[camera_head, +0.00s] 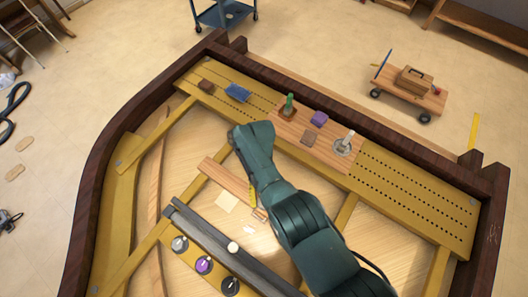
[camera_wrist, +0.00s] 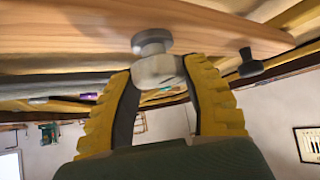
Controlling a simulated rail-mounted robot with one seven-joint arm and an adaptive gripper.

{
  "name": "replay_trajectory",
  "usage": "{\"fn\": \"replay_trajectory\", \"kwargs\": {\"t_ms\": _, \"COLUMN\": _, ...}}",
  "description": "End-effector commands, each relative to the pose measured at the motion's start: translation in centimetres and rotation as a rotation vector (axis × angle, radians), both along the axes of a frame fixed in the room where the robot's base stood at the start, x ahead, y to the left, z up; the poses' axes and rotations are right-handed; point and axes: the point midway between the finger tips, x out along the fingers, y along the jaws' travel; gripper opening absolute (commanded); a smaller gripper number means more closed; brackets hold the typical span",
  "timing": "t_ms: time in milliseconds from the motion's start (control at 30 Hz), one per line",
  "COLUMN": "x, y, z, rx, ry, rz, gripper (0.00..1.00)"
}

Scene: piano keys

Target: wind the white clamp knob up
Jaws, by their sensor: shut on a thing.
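The white clamp knob (camera_wrist: 158,72) is a pale, rounded knob in the middle of the wrist view. A grey metal disc (camera_wrist: 152,40) sits directly above it, against the wooden beam (camera_wrist: 75,33). My gripper (camera_wrist: 162,66) has its two yellow ribbed fingers on either side of the knob and is shut on it. In the head view my dark green arm reaches over the piano frame, and its end hides the fingers and the knob they hold.
A dark knob (camera_wrist: 250,64) juts from the beam to the right of the gripper. In the head view, a dark rail (camera_head: 210,243) and several round knobs, one purple (camera_head: 204,265), lie below left. Small blocks and a green-handled tool (camera_head: 289,103) rest on the yellow plate beyond the arm.

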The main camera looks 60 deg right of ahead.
Motion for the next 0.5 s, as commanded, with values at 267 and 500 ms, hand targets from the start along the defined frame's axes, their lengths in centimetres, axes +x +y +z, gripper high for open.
{"fn": "replay_trajectory", "kwargs": {"t_ms": 267, "x": -0.09, "y": 0.17, "z": -0.46, "rx": 0.001, "ry": -0.001, "rz": 0.055, "gripper": 0.12}}
{"fn": "replay_trajectory", "kwargs": {"t_ms": 500, "x": -0.12, "y": 0.18, "z": -0.45, "rx": 0.0, "ry": -0.001, "rz": 0.059, "gripper": 0.12}}
